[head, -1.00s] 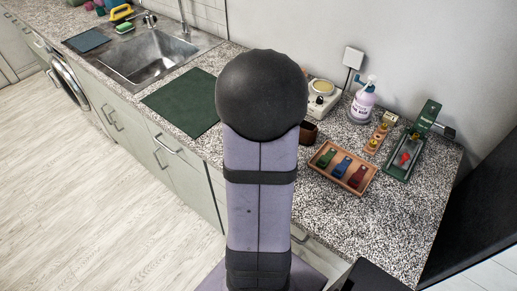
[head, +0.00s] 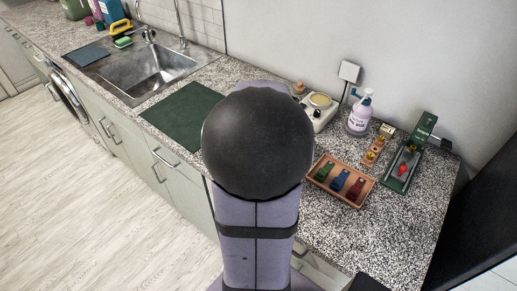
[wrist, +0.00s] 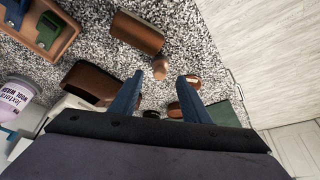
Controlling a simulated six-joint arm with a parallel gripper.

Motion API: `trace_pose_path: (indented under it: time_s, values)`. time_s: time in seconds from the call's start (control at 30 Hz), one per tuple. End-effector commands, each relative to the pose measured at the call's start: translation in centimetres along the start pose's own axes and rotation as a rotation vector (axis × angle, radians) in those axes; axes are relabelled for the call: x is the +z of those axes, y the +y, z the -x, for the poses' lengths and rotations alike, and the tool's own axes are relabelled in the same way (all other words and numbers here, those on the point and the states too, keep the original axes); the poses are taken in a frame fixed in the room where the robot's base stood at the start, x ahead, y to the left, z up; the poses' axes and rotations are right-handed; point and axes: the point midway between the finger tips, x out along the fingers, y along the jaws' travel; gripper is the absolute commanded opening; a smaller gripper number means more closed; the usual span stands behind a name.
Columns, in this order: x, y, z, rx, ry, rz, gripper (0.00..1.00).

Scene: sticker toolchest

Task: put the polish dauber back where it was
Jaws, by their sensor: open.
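My gripper (wrist: 160,85) shows in the wrist view with its two blue fingers apart and nothing clearly held. The head view does not show it, as my arm covers that area. I cannot tell for sure which thing is the polish dauber. Small brown round pieces (wrist: 175,110) show between and behind the fingers, partly hidden. A dark brown open holder (wrist: 88,82) sits left of the fingers, apart from them.
A wooden tray (head: 326,187) with green, blue and red pieces lies on the speckled counter. A pump bottle (head: 359,119), a white appliance (head: 318,117) and a green press (head: 424,130) stand near the wall. The dark green mat (head: 184,115) is clear.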

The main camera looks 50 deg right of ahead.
Motion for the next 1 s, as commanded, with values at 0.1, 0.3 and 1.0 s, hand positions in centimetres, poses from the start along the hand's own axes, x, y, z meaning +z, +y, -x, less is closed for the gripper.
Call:
trace_pose_path:
  time_s: [0.1,0.3,1.0]
  values:
    - [-0.1,0.0,2.1,0.001,0.006,-0.002,0.43]
    - [-0.1,0.0,4.7,0.001,0.003,0.000,0.43]
    - [0.9,-2.2,6.1,-0.024,-0.028,0.048,0.43]
